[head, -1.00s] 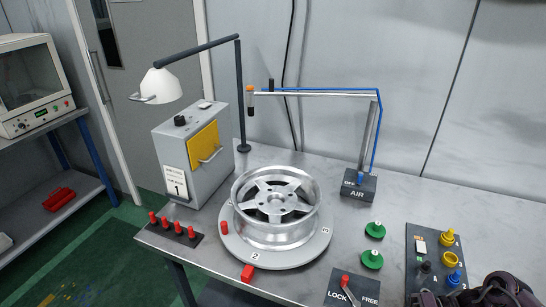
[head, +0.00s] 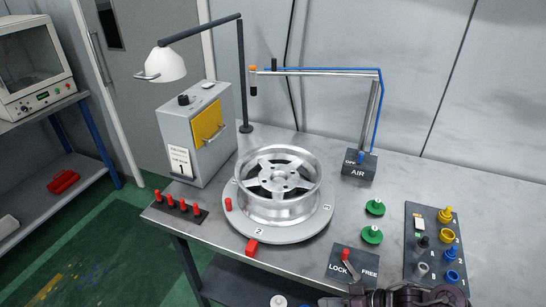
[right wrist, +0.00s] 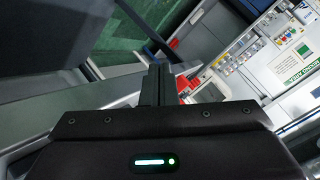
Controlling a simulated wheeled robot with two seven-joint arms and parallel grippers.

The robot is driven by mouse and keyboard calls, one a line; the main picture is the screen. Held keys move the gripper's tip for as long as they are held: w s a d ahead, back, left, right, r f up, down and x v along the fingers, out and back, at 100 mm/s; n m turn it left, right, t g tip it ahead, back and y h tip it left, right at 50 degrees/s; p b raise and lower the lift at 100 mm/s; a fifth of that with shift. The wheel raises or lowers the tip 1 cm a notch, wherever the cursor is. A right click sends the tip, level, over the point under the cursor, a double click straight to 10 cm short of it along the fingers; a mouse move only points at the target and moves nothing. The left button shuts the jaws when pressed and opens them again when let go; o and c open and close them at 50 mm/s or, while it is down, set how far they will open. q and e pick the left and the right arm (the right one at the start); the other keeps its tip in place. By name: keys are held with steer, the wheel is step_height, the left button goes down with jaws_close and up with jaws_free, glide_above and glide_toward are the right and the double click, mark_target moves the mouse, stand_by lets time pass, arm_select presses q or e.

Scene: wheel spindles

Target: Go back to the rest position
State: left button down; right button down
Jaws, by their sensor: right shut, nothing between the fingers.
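My right gripper (head: 400,297) shows at the bottom edge of the head view, partly cut off, in front of the bench. In the right wrist view its two dark fingers (right wrist: 158,85) are together with nothing between them. My left gripper is in neither view. The silver wheel (head: 279,184) lies flat on a round grey turntable (head: 290,236) on the bench, well apart from my right gripper.
The lock lever panel (head: 352,266) and the dark panel with yellow, blue and grey knobs (head: 421,232) lie close to my right arm. Two green knobs (head: 372,234), red pegs (head: 184,206), a lamp (head: 165,64) and a grey box (head: 180,130) stand farther off.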

step_height(320, 180, up, 4)
steer(key=w+a+r+t+h, duration=0.1)
steer(key=a+t+h, duration=0.1)
steer(key=t+h, duration=0.3)
steer(key=s+d+r+m+g+h, duration=0.1)
steer(key=s+d+r+g+h, duration=0.15)
steer(key=s+d, duration=0.2)
steer(key=s+d+r+m+g+h, duration=0.2)
steer(key=s+d+g+h, duration=0.1)
steer(key=s, duration=0.3)
step_height(320, 180, down, 30)
steer(key=s+g+b, duration=0.1)
steer(key=s+g, duration=0.1)
steer(key=s+d+f, duration=0.1)
steer(key=s+f, duration=0.9)
steer(key=s+d+f+b, duration=0.1)
steer(key=s+d+f, duration=0.1)
steer(key=s+f, duration=0.8)
steer(key=shift+d+f+n+g, duration=0.15)
steer(key=shift+d+n+g, duration=0.1)
steer(key=shift+n+g, duration=0.15)
